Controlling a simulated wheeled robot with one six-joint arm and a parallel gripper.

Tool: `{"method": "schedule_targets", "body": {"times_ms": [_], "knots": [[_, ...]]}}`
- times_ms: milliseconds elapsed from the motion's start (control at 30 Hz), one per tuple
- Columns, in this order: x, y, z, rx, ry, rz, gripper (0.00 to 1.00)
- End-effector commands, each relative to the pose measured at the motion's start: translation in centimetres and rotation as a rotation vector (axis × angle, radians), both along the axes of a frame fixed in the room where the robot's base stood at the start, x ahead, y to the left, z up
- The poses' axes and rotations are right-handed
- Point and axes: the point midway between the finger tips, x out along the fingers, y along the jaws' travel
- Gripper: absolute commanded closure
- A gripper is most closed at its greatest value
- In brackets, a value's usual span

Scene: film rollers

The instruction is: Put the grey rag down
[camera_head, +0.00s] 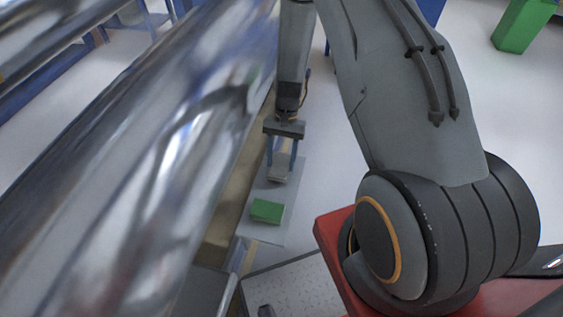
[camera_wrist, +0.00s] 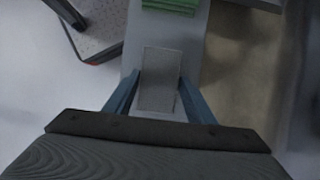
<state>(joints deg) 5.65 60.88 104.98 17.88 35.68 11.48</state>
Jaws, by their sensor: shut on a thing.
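The grey rag (camera_wrist: 159,80) is a flat grey block between the two blue fingers of my gripper (camera_wrist: 157,98) in the wrist view. In the head view my gripper (camera_head: 279,165) points down and is shut on the grey rag (camera_head: 279,168). The rag is over a narrow light-grey shelf (camera_head: 262,235). I cannot tell whether the rag touches the shelf. A green block (camera_head: 267,211) lies on the shelf, a little nearer than the rag. Part of the green block (camera_wrist: 170,6) shows at the top of the wrist view.
A large shiny metal roller (camera_head: 130,170) runs diagonally along the left, close to the shelf. A speckled grey panel (camera_head: 293,287) is at the bottom of the head view. A green box (camera_head: 522,25) stands far right on the pale floor. Bare shelf shows around the green block.

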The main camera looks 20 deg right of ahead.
Motion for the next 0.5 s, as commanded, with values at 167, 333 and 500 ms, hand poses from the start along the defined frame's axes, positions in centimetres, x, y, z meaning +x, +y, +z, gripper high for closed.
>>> {"method": "schedule_targets", "body": {"times_ms": [167, 333, 500], "knots": [[0.0, -0.1, -1.6, 0.000, 0.001, -0.002, 0.68], [0.0, -0.1, -1.6, 0.000, 0.000, -0.002, 0.68], [0.0, -0.1, -1.8, 0.000, 0.000, -0.002, 0.68]]}}
